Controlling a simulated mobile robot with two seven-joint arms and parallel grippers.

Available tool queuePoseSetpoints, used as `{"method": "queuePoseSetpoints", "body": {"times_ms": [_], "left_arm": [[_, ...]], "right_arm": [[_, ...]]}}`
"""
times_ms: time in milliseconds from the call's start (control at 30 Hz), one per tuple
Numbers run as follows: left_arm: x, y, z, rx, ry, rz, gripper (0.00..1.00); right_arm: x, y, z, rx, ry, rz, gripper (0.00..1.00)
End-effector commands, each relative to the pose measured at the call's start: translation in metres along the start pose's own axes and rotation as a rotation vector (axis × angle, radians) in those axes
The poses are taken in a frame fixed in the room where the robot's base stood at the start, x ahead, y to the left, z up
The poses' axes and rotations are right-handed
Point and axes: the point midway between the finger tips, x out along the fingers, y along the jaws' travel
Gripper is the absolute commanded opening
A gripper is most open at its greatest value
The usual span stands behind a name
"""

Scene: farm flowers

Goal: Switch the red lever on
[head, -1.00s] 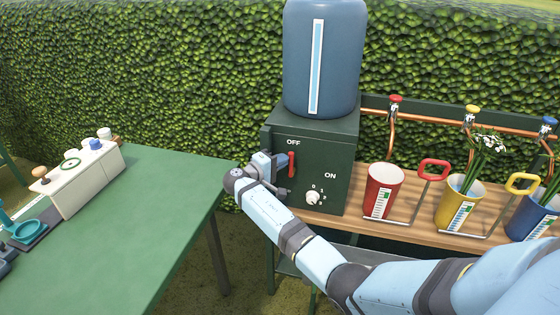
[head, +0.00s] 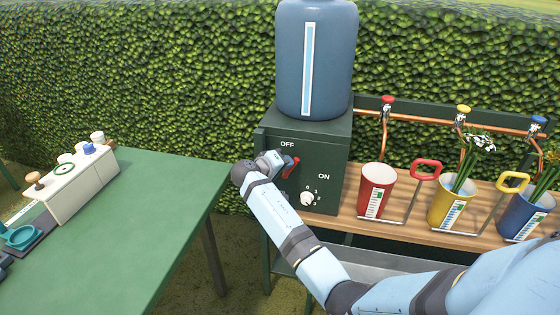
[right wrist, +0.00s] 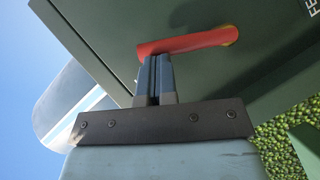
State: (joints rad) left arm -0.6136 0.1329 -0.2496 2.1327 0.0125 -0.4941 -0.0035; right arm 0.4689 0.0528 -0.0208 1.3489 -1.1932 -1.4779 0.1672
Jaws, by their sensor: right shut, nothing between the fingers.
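The red lever (head: 291,167) is on the front of the dark green control box (head: 322,150), below the OFF label and left of the ON label. It leans, with its upper end to the right. My right gripper (head: 281,162) is at the lever's left side, in front of the box. In the right wrist view the shut, empty fingers (right wrist: 156,60) reach up to the red lever (right wrist: 190,41) near its left end and appear to touch it. My left gripper is not in view.
A white dial (head: 307,199) is below the lever. A blue tank (head: 315,60) stands on the box. Red (head: 373,190), yellow (head: 449,203) and blue (head: 525,214) buckets stand on the wooden shelf at right. A green table (head: 150,220) is at left.

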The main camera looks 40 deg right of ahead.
Motion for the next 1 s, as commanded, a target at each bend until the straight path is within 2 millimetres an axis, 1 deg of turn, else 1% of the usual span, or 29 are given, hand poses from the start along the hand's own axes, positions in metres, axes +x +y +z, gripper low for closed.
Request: {"method": "queuePoseSetpoints", "body": {"times_ms": [133,333,500,700,1000], "left_arm": [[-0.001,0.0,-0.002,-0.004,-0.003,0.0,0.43],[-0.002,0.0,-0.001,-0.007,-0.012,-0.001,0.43],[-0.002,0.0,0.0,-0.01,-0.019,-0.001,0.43],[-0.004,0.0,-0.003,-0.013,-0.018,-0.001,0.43],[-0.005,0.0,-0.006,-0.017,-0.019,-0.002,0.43]], "right_arm": [[0.005,0.005,0.008,0.119,-0.001,-0.08,0.0],[0.012,0.006,0.018,0.276,-0.002,-0.185,0.0],[0.017,0.005,0.027,0.41,-0.002,-0.275,0.0],[0.024,0.002,0.037,0.567,-0.002,-0.379,0.0],[0.032,-0.005,0.048,0.761,-0.001,-0.509,0.0]]}}
